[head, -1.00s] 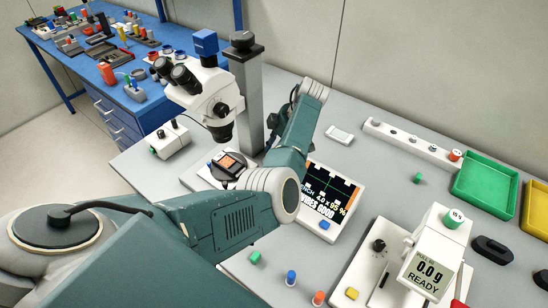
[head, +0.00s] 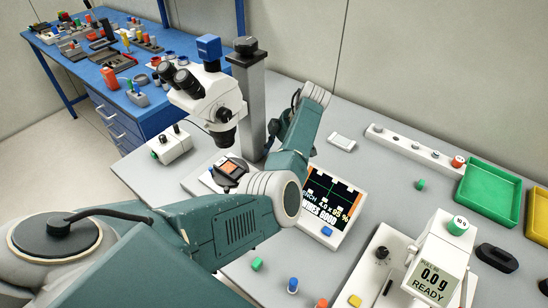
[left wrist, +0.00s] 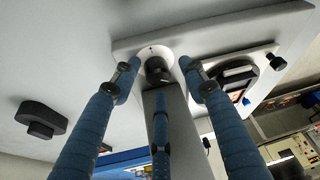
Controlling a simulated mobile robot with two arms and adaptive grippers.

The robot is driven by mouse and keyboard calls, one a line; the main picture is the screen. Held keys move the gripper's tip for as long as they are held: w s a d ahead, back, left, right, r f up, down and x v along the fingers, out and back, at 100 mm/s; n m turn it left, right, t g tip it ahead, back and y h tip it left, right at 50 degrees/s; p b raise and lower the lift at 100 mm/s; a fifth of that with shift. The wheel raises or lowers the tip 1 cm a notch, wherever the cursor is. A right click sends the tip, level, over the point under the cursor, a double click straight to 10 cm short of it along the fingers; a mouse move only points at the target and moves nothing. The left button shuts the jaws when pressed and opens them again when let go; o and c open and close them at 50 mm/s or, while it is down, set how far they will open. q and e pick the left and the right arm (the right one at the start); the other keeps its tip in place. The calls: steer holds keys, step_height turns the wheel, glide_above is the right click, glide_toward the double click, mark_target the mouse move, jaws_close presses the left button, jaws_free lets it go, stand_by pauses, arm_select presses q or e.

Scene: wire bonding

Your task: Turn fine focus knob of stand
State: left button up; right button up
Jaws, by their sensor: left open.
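The white microscope (head: 213,95) is on a grey stand column (head: 248,100) with a black cap on top. My left arm comes in from the left and bends up just right of the column; its gripper is hidden or too unclear to make out in the head view. In the left wrist view my left gripper (left wrist: 158,74) is open, its blue fingers spread. A dark round knob (left wrist: 157,69) in a white collar shows between the fingertips, at the end of a grey column-like part (left wrist: 175,112). I cannot tell whether any finger touches it.
A screen (head: 330,205) stands right of my arm. A white gauge box (head: 435,262), green tray (head: 488,195) and several small coloured pieces are on the grey table. A blue bench (head: 160,108) is behind left. Free table lies between screen and white strip (head: 415,145).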

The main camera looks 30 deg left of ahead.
arm_select(q)
steer(key=v, duration=1.2)
steer(key=shift+a, duration=0.1)
